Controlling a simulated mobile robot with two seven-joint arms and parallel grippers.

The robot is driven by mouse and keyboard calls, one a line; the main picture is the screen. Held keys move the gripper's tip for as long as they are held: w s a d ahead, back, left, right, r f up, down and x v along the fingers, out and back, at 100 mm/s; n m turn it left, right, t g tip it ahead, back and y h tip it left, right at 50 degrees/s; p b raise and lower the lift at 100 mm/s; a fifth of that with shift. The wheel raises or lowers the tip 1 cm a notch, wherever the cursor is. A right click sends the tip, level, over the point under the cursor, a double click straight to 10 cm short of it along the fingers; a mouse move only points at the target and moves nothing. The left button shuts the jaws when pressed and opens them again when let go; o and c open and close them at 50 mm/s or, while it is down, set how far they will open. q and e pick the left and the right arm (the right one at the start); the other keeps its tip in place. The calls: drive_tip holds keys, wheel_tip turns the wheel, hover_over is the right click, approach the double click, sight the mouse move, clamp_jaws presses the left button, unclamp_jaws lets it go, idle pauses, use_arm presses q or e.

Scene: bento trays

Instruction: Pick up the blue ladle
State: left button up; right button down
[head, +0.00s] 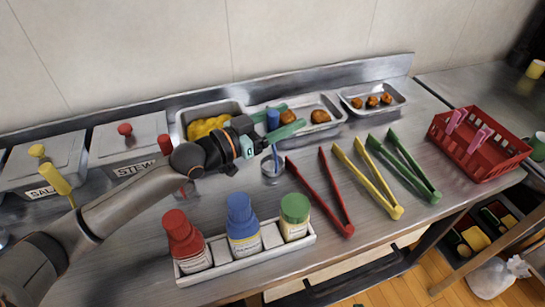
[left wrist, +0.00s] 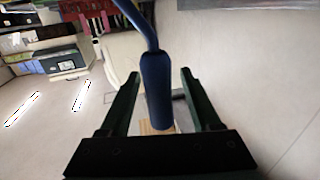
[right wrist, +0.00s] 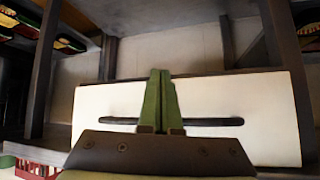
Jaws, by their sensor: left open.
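The blue ladle's handle top (head: 273,118) stands upright between the two green fingers of my left gripper (head: 295,115). Its thin shaft runs down into a small clear container (head: 271,174) on the steel counter. In the left wrist view the ladle's thick dark-blue handle (left wrist: 157,90) lies between the spread fingers of my left gripper (left wrist: 158,72), with a gap on each side. The ladle's bowl is not clear. My right gripper (right wrist: 160,72) shows only in the right wrist view, its green fingers together and nothing between them.
Red tongs (head: 322,200), yellow tongs (head: 370,182) and green tongs (head: 407,170) lie right of the ladle. A white rack (head: 250,262) with red, blue and green-capped bottles stands in front. Food trays (head: 330,128) stand behind. A red basket (head: 490,165) is at right.

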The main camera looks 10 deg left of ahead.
use_arm(q)
drive_tip(key=shift+w, duration=0.1)
clamp_jaws()
idle(0.5)
idle(0.9)
